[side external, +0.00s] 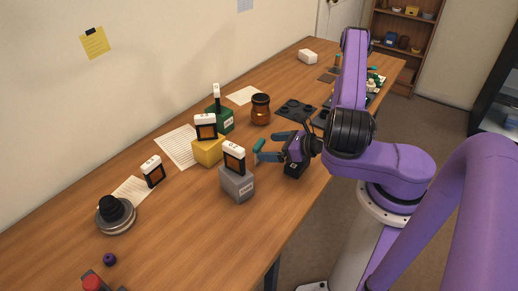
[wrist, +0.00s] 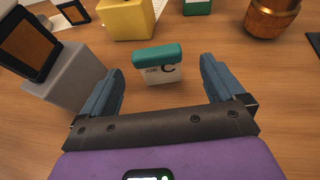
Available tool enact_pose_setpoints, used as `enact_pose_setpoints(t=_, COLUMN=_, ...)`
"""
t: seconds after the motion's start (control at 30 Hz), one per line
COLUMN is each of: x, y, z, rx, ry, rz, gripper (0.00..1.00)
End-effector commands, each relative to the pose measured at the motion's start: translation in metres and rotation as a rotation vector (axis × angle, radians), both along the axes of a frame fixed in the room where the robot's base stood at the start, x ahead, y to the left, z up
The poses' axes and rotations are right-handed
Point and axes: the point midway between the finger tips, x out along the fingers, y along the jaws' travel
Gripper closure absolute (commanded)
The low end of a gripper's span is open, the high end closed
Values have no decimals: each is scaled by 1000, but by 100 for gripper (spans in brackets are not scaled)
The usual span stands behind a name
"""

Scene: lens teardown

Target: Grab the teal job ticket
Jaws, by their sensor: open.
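The teal job ticket (wrist: 157,66) shows in the wrist view as a small white piece with a thick teal top edge, marked "JOB C". It stands just ahead of and between my fingertips, with a gap to each finger. My gripper (wrist: 163,78) is open and empty, its two blue fingers spread either side of the ticket's line. In the side view my gripper (side external: 267,147) is low over the table, right of the grey block. There the ticket is hard to tell apart from the blue fingers.
A grey block (side external: 237,187) with a white-topped dark card stands close to the left finger. A yellow block (side external: 208,152) and a green block (side external: 221,120) stand behind it, also bearing white-topped pieces. A brown jar (side external: 261,109) stands farther back. Bare wood surrounds the ticket.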

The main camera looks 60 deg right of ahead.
Motion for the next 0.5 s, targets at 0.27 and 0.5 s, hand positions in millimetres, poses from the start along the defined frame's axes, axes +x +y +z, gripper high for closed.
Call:
enact_pose_setpoints(t=0.27, x=19, y=5, z=-8, rx=-1, ry=-1, rz=4, gripper=4)
enact_pose_setpoints(t=0.5, x=47, y=13, z=-21, rx=-2, ry=-2, rz=7, gripper=4)
